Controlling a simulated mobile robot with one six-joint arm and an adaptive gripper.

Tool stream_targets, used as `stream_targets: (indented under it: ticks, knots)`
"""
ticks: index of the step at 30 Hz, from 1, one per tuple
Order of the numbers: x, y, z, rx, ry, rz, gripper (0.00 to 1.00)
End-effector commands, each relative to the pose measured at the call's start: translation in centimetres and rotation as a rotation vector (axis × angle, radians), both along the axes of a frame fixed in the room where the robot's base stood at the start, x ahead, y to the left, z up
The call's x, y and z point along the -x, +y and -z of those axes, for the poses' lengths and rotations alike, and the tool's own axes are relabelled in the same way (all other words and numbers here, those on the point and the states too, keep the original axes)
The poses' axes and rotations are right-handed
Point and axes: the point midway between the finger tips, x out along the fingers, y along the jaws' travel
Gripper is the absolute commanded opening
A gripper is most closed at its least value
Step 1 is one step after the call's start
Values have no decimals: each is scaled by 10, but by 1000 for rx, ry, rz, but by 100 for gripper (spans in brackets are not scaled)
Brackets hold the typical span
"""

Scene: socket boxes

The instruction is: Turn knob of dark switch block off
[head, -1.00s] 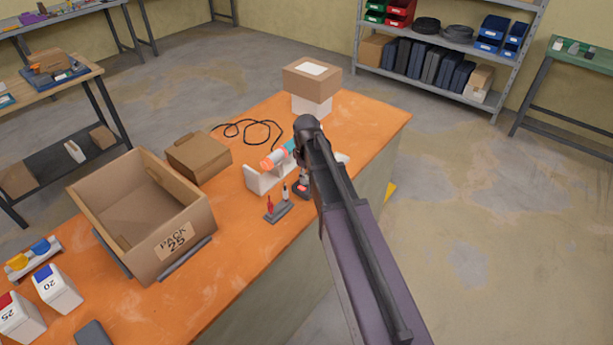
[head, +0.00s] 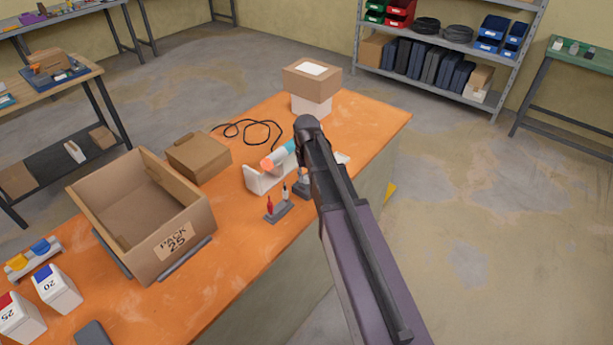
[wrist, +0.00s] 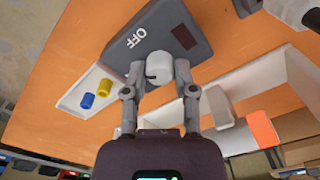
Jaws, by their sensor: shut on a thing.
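The dark switch block (wrist: 165,25) lies at the top of the wrist view, with the word OFF and a dark red, unlit-looking window on its face. Its pale round knob (wrist: 160,66) sits between my fingertips, with a dark mark on its left side, on the side of the word OFF. My gripper (wrist: 160,78) is shut on the knob, one finger on each side. In the head view only a small part of the dark block (head: 301,189) shows beside my arm, which hides the knob.
A white holder (head: 257,181) with an orange-tipped cylinder (head: 274,160) stands close by. A small stand (head: 277,213) with red and pale upright pieces is just in front. A white tray (wrist: 75,100) holds yellow and blue pieces. An open carton (head: 187,250) stands further left.

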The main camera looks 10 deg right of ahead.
Motion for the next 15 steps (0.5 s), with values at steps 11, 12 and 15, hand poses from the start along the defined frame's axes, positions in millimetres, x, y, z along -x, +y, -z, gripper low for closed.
stream_targets:
  ticks: [11, 12, 15]
  knots:
    - [2, 0, 1, 0, 4, 358, 0]
    - [2, 0, 1, 0, 4, 396, 0]
    - [2, 0, 1, 0, 4, 491, 0]
